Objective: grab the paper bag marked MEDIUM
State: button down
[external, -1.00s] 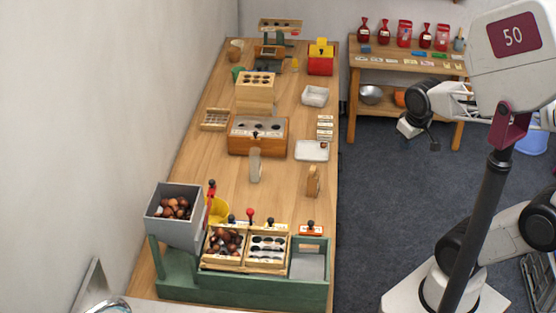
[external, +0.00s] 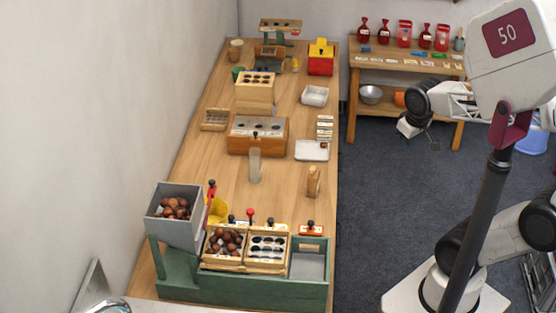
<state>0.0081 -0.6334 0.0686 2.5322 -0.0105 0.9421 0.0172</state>
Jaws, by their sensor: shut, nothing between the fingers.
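My gripper (external: 408,131) hangs in front of the back table, over the dark carpet, at the end of my arm on the right. It is small in this view, and it is shut with nothing in it. Several red bags stand in a row along the rear of the back table, among them a bag at the left end (external: 364,31) and a squarer bag (external: 405,34) in the middle. Their markings are too small to read, so I cannot tell which one says MEDIUM. The gripper is apart from all of them, nearer the camera.
The back table (external: 358,73) also carries small cards and coloured items along its front, with a metal bowl (external: 371,94) on its lower shelf. A long wooden workbench (external: 215,160) with boxes, trays and chestnuts stands at left. Open carpet (external: 385,190) lies between bench and arm.

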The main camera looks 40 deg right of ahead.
jog(key=c, duration=1.8)
grip_release()
jog(key=o, duration=1.6)
jog(key=shift+o, duration=0.2)
jog(key=w+a+f+m+g+y, duration=0.1)
jog(key=w+a+f+m+y, duration=0.45)
jog(key=w, duration=0.25)
jog(key=m+t+y, duration=0.5)
jog(key=m+t, duration=0.1)
jog(key=m, duration=1)
send_over(315, 172)
jog(key=s+a, duration=0.3)
jog(key=s, duration=0.6)
notch_tip(315, 172, down, 15)
jog(key=w+d+f+m+t, duration=0.1)
jog(key=d+f+m, duration=0.1)
jog(key=f, duration=0.1)
jog(key=w+d+f+m+t+h, duration=0.1)
jog(key=w+d+f+m, duration=0.1)
jog(key=f+m, duration=0.1)
jog(key=w+d+f+m+t+h, duration=0.1)
jog(key=f+m, duration=0.1)
jog(key=f, duration=0.1)
jog(key=shift+w+d+t+h, duration=0.25)
jog(key=shift+w+d+t, duration=0.05)
jog(key=shift+w+d, duration=0.1)
